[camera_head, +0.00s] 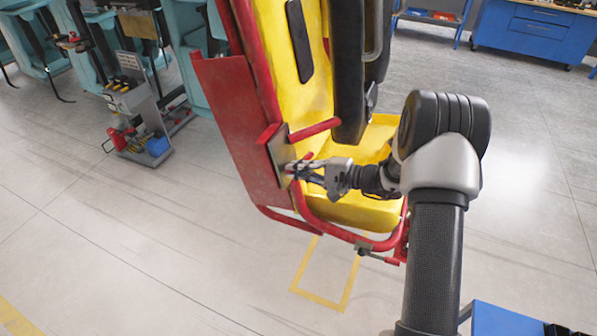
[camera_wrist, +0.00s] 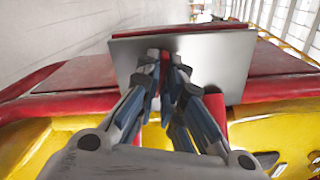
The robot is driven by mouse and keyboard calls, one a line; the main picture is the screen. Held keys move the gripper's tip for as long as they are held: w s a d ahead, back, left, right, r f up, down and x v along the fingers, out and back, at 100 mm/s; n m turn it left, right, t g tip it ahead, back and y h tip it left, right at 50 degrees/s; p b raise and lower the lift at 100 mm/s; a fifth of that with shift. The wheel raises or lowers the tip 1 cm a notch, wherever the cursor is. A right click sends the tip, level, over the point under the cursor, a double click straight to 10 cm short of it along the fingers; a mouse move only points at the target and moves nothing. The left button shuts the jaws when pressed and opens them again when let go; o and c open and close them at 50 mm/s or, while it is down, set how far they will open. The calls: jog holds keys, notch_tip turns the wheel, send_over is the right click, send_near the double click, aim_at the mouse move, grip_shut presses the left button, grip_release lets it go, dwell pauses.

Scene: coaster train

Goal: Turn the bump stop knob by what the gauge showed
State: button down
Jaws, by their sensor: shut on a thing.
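My gripper (camera_head: 290,168) reaches to a grey metal plate (camera_head: 279,148) on the side of a yellow and red ride seat (camera_head: 365,205). In the wrist view my gripper's fingertips (camera_wrist: 166,66) are closed around a small red piece, seemingly the bump stop knob (camera_wrist: 165,82), in front of the plate (camera_wrist: 215,62). The fingers hide most of the knob, so its turn angle and any marks cannot be read. No gauge can be made out in either view.
A red side panel (camera_head: 232,120) and red tube frame (camera_head: 340,232) lie close around my gripper. A black padded restraint (camera_head: 350,70) hangs above the seat. A tool cart (camera_head: 135,110) stands left, a blue workbench (camera_head: 530,30) at the back right. The floor between is open.

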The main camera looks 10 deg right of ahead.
jog(key=m+p, duration=0.6)
jog(key=m, duration=1.7)
jog(key=shift+r, duration=0.15)
dwell(0.5)
jog(key=c, duration=1.7)
grip_release()
jog(key=shift+a, duration=0.1)
jog(key=shift+w, duration=0.1)
jog(key=v, duration=1.2)
